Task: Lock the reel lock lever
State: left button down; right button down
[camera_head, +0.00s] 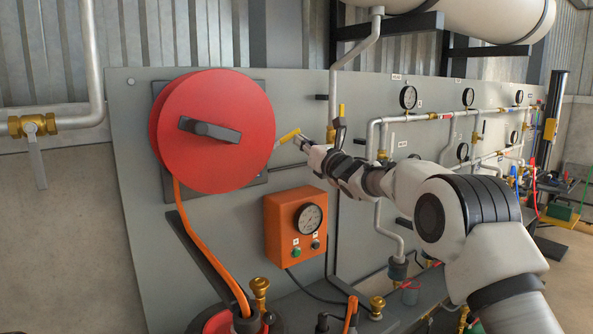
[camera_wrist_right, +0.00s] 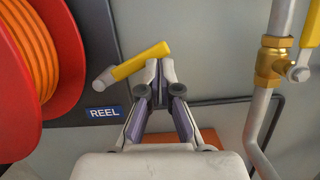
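The reel lock lever (camera_head: 289,135) has a yellow grip and a grey hub, just right of the red hose reel (camera_head: 232,110). In the right wrist view the lever (camera_wrist_right: 142,60) slants up to the right from its hub, above the "REEL" label (camera_wrist_right: 104,113). My right gripper (camera_head: 302,143) is beside the grip's end in the head view. In the right wrist view its fingertips (camera_wrist_right: 160,70) are together, just below the yellow grip's free end. Nothing shows between them. Whether they touch the lever I cannot tell. My left gripper is out of view.
An orange box with a gauge (camera_head: 294,226) is mounted below the lever. A brass valve with a yellow handle (camera_wrist_right: 275,52) and grey pipe stand to the right in the wrist view. An orange hose (camera_head: 205,250) hangs from the reel.

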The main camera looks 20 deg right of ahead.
dwell(0.5)
notch_tip(320, 180, down, 5)
jog(key=d+b, duration=0.1)
jog(key=b, duration=0.5)
jog(key=s+d+b, duration=0.2)
jog(key=s+d, duration=0.2)
jog(key=s, duration=0.4)
jog(key=shift+d+f+b, duration=0.3)
jog(key=shift+d+f, duration=0.05)
jog(key=shift+s, duration=0.15)
